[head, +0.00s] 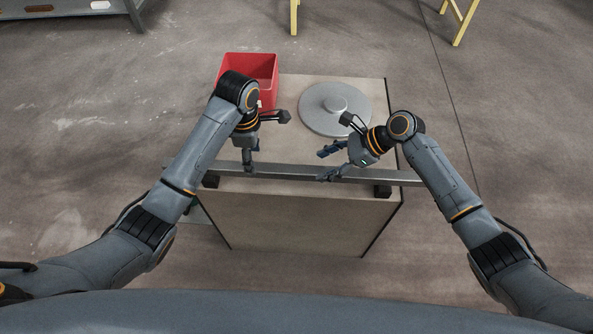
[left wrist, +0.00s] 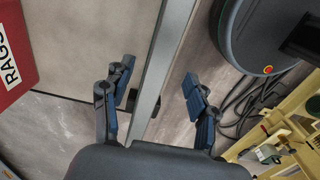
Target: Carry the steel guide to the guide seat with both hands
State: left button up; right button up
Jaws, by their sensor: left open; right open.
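The steel guide (head: 285,171) is a long straight metal bar lying across the near edge of a box-shaped stand, on two black blocks (head: 211,181) (head: 382,190). Its ends overhang both sides. My left gripper (head: 249,160) is at the bar left of its middle. In the left wrist view, the guide (left wrist: 164,60) runs between the spread fingers (left wrist: 156,100), with gaps on both sides. My right gripper (head: 327,165) is open at the bar right of its middle, one finger on each side. I cannot tell whether it touches. I cannot make out the guide seat.
A red bin (head: 262,66), marked RAGS in the left wrist view (left wrist: 14,60), stands at the back left of the stand top (head: 290,130). A round grey disc with a knob (head: 320,120) lies back right. Yellow legs (head: 294,17) stand beyond. Yellow machinery (left wrist: 295,125) and cables show in the wrist view.

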aim_at(309, 169)
pick_arm(q)
jog(key=shift+f, duration=2.65)
pick_arm(e)
jog(key=shift+x, duration=2.6)
pick_arm(q)
jog(key=shift+c, duration=0.4)
pick_arm(e)
jog(key=shift+c, duration=0.4)
pick_arm(q)
grip_shut()
pick_arm(e)
grip_shut()
